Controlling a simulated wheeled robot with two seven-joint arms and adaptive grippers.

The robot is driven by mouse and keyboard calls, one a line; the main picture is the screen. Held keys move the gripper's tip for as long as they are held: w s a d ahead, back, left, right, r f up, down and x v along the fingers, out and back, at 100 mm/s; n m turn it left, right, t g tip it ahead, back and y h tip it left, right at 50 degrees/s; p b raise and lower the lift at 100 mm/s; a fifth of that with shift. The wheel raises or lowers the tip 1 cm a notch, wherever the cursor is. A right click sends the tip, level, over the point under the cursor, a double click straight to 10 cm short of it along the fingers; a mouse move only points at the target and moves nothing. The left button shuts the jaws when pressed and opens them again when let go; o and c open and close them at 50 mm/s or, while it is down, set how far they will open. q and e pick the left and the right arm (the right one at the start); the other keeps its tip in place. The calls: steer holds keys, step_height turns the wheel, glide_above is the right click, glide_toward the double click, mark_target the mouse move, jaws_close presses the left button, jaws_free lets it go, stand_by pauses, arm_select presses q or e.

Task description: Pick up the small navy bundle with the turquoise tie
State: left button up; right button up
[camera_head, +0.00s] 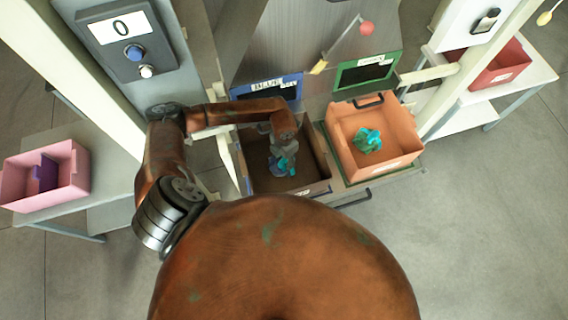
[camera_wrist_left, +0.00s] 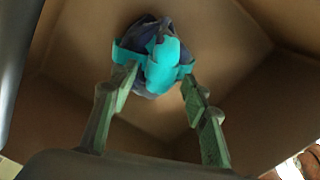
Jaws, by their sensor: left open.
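The small navy bundle with the turquoise tie (camera_wrist_left: 158,62) lies in the brown bin (camera_head: 318,187) in front of the blue-framed panel. It also shows in the head view (camera_head: 293,167), partly covered by my left gripper. My left gripper (camera_head: 284,163) reaches down into that bin from above. In the left wrist view my left gripper (camera_wrist_left: 158,80) is open, with its two green-padded fingers on either side of the bundle's near part. I cannot tell whether the fingers touch it. My right gripper is not in view.
An orange bin (camera_head: 345,125) with a green and turquoise bundle (camera_head: 367,140) stands right of the brown bin. A pink bin (camera_head: 70,180) sits on a side table at left, a red bin (camera_head: 510,62) on a shelf at right. The brown bin's walls surround my left gripper closely.

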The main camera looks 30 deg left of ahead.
arm_select(q)
steer(key=shift+r, duration=0.1)
jaws_close()
stand_by(0.4)
stand_by(0.3)
